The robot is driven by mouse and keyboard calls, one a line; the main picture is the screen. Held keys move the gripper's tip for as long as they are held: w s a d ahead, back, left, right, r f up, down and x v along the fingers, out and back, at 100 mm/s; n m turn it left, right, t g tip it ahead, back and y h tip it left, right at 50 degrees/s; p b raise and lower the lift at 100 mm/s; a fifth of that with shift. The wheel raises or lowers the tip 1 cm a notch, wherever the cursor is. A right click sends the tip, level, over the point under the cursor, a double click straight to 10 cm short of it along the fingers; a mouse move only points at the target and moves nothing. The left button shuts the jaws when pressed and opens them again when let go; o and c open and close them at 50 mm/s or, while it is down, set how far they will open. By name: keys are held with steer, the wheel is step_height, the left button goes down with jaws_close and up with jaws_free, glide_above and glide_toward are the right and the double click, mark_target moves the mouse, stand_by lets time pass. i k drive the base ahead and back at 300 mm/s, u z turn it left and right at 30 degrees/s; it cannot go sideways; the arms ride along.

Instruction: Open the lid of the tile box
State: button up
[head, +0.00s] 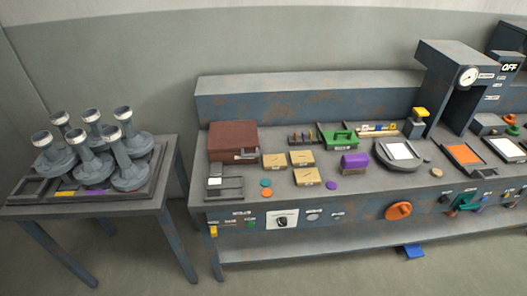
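A reddish-brown box (233,138) stands at the left end of the workbench, with its top closed. A grey latch or handle piece (246,155) shows at its lower right front. It looks like the tile box, but no label that I can read confirms this. A green box (339,136) and a purple round-topped box (354,162) stand to its right and also look closed. My gripper is not in view.
Small tan boxes (274,160), a grey framed tray (224,186) and coloured discs (266,193) lie near the brown box. A side table (150,205) holds several grey funnel-shaped pieces (93,160). A press with a gauge (450,75) stands at right. Floor between the tables is clear.

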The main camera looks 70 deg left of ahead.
mark_target(242, 136)
steer(key=u, duration=0.6)
steer(key=k, duration=0.15)
steer(key=u, duration=3.65)
steer(key=k, duration=0.1)
steer(key=u, duration=0.25)
steer(key=i, duration=1)
steer(key=u, duration=0.2)
